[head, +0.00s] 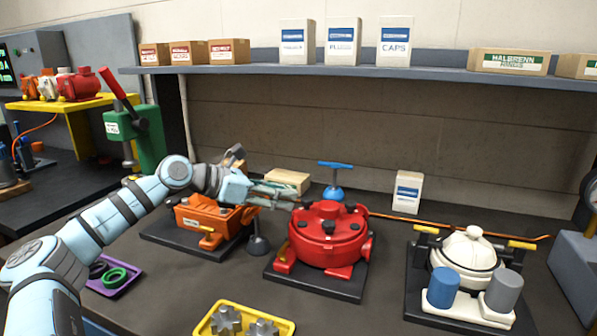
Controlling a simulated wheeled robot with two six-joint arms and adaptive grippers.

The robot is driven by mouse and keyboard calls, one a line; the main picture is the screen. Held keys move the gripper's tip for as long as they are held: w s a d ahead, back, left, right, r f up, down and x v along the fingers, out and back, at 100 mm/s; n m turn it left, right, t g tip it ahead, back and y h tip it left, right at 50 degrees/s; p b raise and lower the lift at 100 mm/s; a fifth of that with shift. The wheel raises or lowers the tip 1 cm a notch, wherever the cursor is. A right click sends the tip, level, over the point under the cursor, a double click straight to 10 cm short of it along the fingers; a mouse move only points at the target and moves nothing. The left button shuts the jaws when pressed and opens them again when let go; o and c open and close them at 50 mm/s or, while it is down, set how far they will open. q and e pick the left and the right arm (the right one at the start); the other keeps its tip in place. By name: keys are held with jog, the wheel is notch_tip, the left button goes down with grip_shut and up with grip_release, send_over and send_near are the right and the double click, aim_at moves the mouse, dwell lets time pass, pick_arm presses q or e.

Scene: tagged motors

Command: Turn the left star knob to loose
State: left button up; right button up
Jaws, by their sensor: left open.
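A red round motor housing (328,248) stands on a dark base plate in the middle of the bench. Small black knobs sit on its top; one is at the left (303,225), one at the front (328,228) and one toward the back right (350,208). They are too small to tell their star shape or setting. My left gripper (296,200) reaches in from the left, over the orange motor, with its fingertips at the upper left edge of the red housing. It is open, with nothing seen between the fingers. My right gripper is not in view.
An orange motor (208,217) stands under my left forearm. A black cone-footed stand (258,245) and a blue T-handle tool (334,182) are close to the red housing. A cream pot-shaped unit (467,257) stands at right, a yellow gear tray (285,326) in front.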

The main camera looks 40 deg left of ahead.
aim_at(305, 199)
pick_arm(q)
jog(key=p+x, duration=0.1)
jog(key=x, duration=0.3)
jog(key=shift+w+d+p, duration=0.1)
jog(key=shift+d+p, duration=0.1)
jog(key=shift+p, duration=0.15)
jog(key=shift+w+d+f, duration=0.2)
jog(key=shift+w+f, duration=0.05)
jog(key=shift+w, duration=0.15)
jog(key=shift+s, duration=0.1)
grip_shut()
jog(key=shift+s+d+n+t+y+p, duration=0.1)
jog(key=shift+d+n+t+y+p, duration=0.15)
jog(key=shift+n+y+p, duration=0.35)
jog(key=shift+r+n+t+y+p, duration=0.1)
jog(key=shift+n+t+y+p, duration=0.2)
jog(key=shift+n+y, duration=0.5)
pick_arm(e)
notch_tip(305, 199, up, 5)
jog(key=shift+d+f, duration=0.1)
